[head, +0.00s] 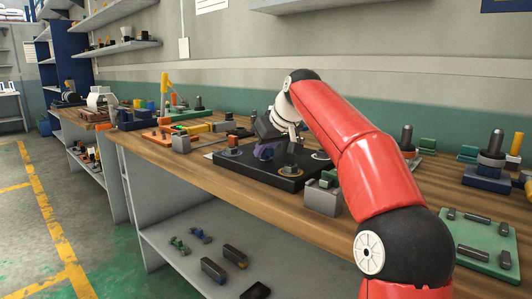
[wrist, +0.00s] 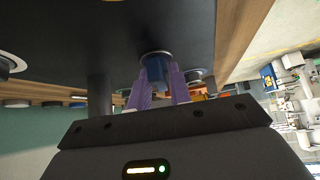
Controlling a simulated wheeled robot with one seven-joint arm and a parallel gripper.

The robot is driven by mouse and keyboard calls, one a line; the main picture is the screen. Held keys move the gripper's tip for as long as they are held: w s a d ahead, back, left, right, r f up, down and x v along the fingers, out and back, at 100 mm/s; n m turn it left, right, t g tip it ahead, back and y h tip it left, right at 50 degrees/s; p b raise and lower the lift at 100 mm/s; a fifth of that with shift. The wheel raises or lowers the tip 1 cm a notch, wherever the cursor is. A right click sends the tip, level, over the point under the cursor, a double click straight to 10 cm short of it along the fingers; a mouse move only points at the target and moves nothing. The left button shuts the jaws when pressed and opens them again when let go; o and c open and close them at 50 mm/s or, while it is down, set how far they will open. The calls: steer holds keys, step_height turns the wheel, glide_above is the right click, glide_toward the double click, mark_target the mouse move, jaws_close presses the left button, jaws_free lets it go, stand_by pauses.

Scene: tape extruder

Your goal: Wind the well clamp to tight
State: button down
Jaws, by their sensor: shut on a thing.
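A blue winged knob (wrist: 157,70), which I take to be the well clamp, sits in a pale ring on a black plate (wrist: 105,30). In the head view the black plate (head: 287,184) lies on the wooden bench and the knob is mostly hidden by my gripper. My gripper (head: 266,152) points down at the plate. In the wrist view its purple fingers (wrist: 159,93) stand on both sides of the knob, shut on it. The knob's exact turn cannot be told.
Round fittings, including a dark one (head: 232,151) at left and a ringed one (head: 290,170) at the front, stand on the plate. A grey-and-orange block (head: 181,143) is left.

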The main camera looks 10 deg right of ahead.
steer(key=m+h, duration=0.1)
steer(key=m, duration=0.1)
steer(key=shift+a+r+m+h+p, duration=0.15)
steer(key=shift+m+h+p, duration=0.15)
steer(key=shift+h+p, duration=0.1)
steer(key=shift+d+m+t+h, duration=0.2)
steer(key=shift+m+t+h, duration=0.1)
steer(key=shift+m+h, duration=0.15)
steer(key=shift+a, duration=0.1)
steer(key=shift+m+h+p, duration=0.35)
steer(key=shift+m+p, duration=0.2)
steer(key=m+h+p, duration=0.1)
steer(key=m, duration=0.1)
steer(key=shift+m+h, duration=0.3)
steer(key=shift+m+h+p, duration=0.4)
steer(key=shift+m, duration=0.2)
